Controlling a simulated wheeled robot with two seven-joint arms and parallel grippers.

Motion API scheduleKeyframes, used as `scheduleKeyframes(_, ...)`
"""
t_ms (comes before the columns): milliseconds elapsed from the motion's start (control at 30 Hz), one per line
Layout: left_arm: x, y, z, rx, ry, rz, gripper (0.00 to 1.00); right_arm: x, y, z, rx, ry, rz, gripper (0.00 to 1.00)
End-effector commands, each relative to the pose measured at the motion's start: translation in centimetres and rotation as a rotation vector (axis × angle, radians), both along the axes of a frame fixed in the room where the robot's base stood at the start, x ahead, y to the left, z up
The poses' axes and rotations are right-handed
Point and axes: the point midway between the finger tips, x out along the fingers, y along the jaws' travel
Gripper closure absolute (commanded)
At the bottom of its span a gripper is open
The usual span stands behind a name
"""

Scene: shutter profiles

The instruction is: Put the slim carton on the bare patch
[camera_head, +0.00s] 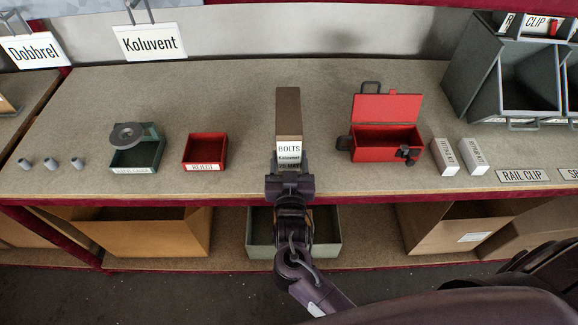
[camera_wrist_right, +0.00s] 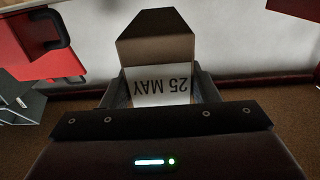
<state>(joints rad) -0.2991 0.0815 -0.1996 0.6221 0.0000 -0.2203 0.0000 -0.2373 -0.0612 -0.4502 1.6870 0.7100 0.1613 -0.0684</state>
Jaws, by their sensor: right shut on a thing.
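A slim brown carton (camera_head: 288,108) with a white label reading BOLTS and Koluvent is in my right gripper (camera_head: 288,172), near the bench's front edge. In the right wrist view my right gripper (camera_wrist_right: 160,92) is shut on the carton (camera_wrist_right: 158,50), whose label there reads 25 MAY. I cannot tell whether the carton touches the bench top. Bare bench surface (camera_head: 245,110) shows between the red reject tray and the red toolbox, partly behind the carton. My left gripper is not in view.
The red reject tray (camera_head: 205,150) and a green tray (camera_head: 137,155) with a grey ring on it stand left, beside several small grey cylinders (camera_head: 51,163). The open red toolbox (camera_head: 387,140) and two white cartons (camera_head: 444,156) stand right. Grey bins (camera_head: 515,80) are at the far right.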

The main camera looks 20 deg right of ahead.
Motion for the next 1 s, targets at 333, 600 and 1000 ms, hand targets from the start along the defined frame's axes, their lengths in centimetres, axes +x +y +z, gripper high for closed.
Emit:
scheduleKeyframes(333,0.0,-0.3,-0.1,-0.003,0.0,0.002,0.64,0.1,0.0,-2.6,0.001,-0.004,0.0,0.82)
scheduleKeyframes(600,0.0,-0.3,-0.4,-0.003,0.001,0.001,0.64,0.1,0.0,-3.1,0.001,-0.004,0.0,0.82)
scheduleKeyframes(1000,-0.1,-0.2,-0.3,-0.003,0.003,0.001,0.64,0.0,0.0,-3.1,0.0,0.001,0.0,0.24)
